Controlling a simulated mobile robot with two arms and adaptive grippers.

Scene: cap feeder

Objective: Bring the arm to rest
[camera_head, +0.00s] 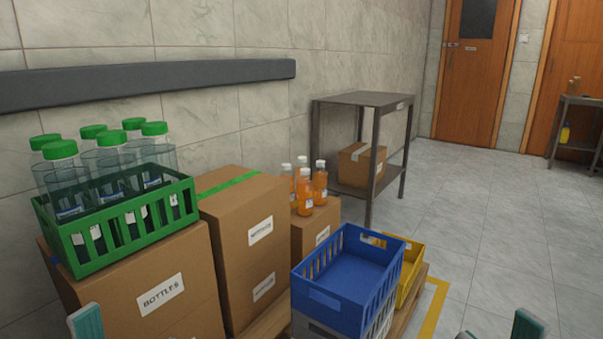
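My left gripper (86,322) shows only as a teal-and-grey fingertip at the bottom left edge, in front of the box labelled BOTTLES (160,295). The rest of it is cut off by the frame, so its opening cannot be told. My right gripper (496,330) shows at the bottom right edge as a teal fingertip with a small piece of the other finger apart from it, over the floor. It looks open, with nothing visible between the fingers. Both arms are out of the picture.
A green crate (125,225) of green-capped bottles stands on the BOTTLES box. A taller box (250,240), orange bottles (305,190) on a box, a blue crate (345,285) and a yellow crate (405,270) stand beside it. A metal table (365,98) is behind.

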